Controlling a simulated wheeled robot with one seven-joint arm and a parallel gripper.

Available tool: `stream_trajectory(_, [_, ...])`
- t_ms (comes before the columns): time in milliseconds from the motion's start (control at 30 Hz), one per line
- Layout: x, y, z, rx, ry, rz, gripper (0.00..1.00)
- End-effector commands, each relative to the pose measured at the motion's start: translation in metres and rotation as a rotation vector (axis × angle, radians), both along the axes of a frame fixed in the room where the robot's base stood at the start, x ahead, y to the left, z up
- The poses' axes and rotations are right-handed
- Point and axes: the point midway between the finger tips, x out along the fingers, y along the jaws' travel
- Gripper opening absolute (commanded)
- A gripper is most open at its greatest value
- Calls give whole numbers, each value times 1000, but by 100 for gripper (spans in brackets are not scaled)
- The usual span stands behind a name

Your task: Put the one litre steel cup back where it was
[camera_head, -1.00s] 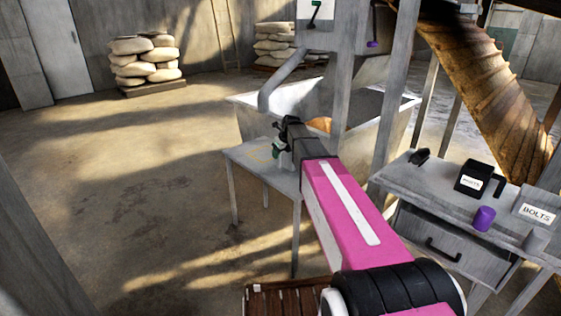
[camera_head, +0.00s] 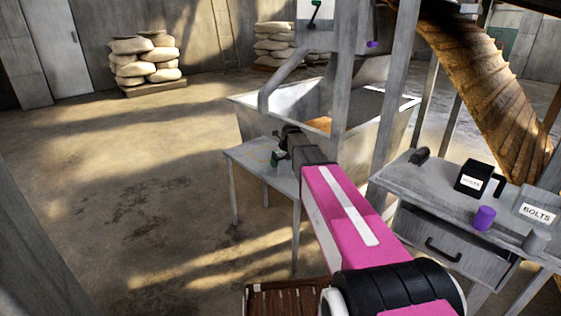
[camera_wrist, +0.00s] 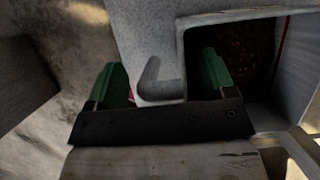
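My gripper (camera_head: 280,150) hangs over the small grey table (camera_head: 243,160) beside the bin. In the wrist view its two green fingers (camera_wrist: 165,85) stand apart. A bent grey piece shows between them, and I cannot tell whether it is near them or farther behind. No steel cup can be clearly made out at the gripper. A small grey tapered vessel (camera_head: 536,241) stands on the right bench by the BOLTS box; I cannot tell whether it is the one litre cup.
The grey bin (camera_head: 252,115) with brown grain stands behind the small table, under a bent pipe (camera_head: 285,78) and posts. The right bench (camera_head: 425,190) holds a purple cup (camera_head: 484,217), a black labelled box (camera_head: 474,179) and the BOLTS box (camera_head: 538,208). Floor at left is clear.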

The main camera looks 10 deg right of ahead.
Motion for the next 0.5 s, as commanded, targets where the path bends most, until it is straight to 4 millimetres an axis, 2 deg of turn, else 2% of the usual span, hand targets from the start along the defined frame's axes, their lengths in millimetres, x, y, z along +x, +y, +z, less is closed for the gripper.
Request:
stream_trajectory(267, [0, 0, 2, 0, 0, 0, 77])
stream_trajectory(367, [-3, -2, 11, 0, -1, 0, 77])
stream_trajectory(500, [-11, -7, 31, 0, -2, 0, 77])
